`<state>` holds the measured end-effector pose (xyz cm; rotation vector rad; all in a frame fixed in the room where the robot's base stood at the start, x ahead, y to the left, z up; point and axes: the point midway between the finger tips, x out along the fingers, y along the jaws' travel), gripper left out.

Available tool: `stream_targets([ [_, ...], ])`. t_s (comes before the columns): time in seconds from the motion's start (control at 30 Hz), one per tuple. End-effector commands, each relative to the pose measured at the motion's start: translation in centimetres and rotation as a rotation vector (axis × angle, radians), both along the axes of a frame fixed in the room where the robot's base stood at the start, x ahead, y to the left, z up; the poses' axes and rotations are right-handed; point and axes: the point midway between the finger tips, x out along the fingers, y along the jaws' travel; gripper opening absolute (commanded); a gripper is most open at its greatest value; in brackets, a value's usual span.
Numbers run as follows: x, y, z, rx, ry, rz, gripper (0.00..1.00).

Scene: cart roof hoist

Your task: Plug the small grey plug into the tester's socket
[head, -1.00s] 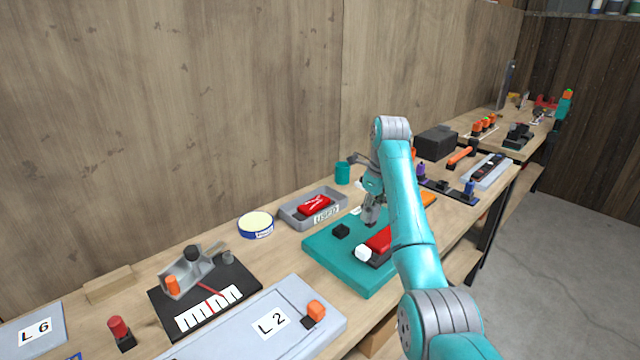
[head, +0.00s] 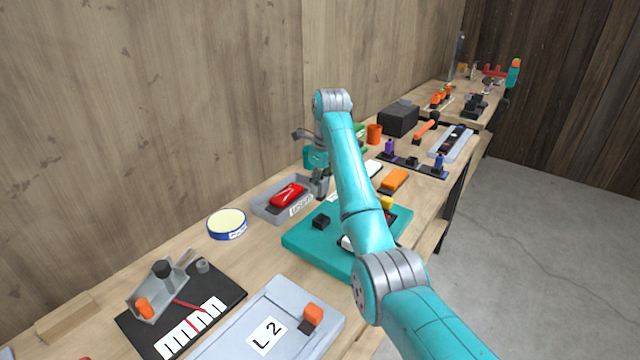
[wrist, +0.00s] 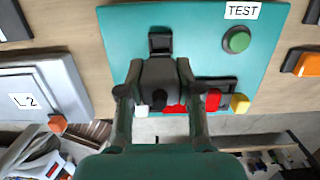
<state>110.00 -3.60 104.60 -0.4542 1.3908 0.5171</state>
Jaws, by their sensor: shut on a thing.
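The tester is a teal board (head: 300,243) on the bench, also in the wrist view (wrist: 265,75), with a TEST label and a green button (wrist: 237,40). A small black square block (head: 321,222), seemingly the socket, stands on it and shows in the wrist view (wrist: 160,42). My gripper (head: 320,192) appears beyond that block in the head view, near the grey tray. In the wrist view my gripper (wrist: 160,74) is shut on a dark grey piece (wrist: 161,82), seemingly the plug, which appears just below the block. Any contact between them cannot be told.
Red, white and yellow (wrist: 240,103) parts sit along the tester's edge. A grey tray (head: 262,208) with a red item, a blue-rimmed round tin (head: 227,224) and the L2 panel (head: 240,345) are close by. My arm covers part of the tester.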

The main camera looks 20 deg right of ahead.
Motion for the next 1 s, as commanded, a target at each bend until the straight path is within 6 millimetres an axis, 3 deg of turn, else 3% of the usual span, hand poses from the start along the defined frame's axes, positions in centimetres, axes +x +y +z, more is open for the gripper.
stream_targets([
  [0.7, 0.0, 0.0, -5.2, 0.000, 0.001, 0.001, 0.00],
  [1.0, 0.0, 0.0, -5.7, -0.001, 0.001, 0.001, 0.00],
])
